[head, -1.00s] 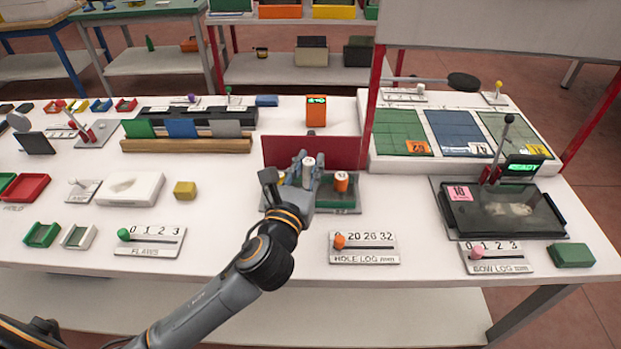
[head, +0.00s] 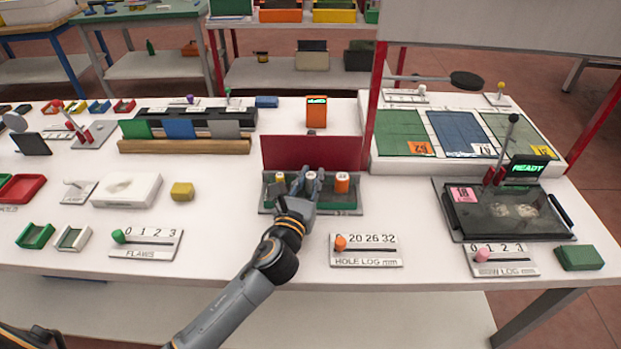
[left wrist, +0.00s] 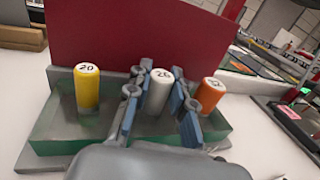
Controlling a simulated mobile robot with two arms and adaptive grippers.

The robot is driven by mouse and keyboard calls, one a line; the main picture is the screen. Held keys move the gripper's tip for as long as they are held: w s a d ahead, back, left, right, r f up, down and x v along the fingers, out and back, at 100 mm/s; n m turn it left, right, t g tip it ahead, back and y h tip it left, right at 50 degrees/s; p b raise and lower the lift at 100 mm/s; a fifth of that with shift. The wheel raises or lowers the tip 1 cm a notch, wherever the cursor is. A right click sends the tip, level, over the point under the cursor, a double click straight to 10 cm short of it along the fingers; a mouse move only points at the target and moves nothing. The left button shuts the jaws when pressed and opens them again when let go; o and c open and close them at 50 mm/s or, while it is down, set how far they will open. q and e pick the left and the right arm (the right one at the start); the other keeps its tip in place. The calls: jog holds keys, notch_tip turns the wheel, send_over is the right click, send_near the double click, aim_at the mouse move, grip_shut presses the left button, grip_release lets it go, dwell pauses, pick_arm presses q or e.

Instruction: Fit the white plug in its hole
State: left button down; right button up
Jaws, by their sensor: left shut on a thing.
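The white plug (head: 311,176), marked 26, stands upright between the yellow plug (head: 281,183) on its left and the orange plug (head: 342,183) on its right. My left gripper (head: 313,184) is shut on it, with one finger on each side. In the left wrist view the white plug (left wrist: 159,90) shows between the blue-padded fingers (left wrist: 158,108). The three plugs are over a green-and-grey tray (left wrist: 60,125). The white plug's top is about level with the others. Its lower end and hole are hidden, so I cannot tell how deep it sits. My right gripper is out of view.
A dark red panel (head: 313,152) stands right behind the tray. The HOLE LOG slider (head: 366,252) lies in front to the right and the FLAWS slider (head: 146,243) to the left.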

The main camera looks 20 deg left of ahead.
pick_arm(q)
jog(key=shift+f, duration=0.1)
jog(key=c, duration=1.2)
grip_release()
jog(key=shift+o, duration=0.2)
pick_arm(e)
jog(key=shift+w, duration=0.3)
pick_arm(q)
jog(key=s+b, duration=0.1)
jog(key=s, duration=1)
jog(key=shift+s+d, duration=0.1)
jog(key=shift+s, duration=0.45)
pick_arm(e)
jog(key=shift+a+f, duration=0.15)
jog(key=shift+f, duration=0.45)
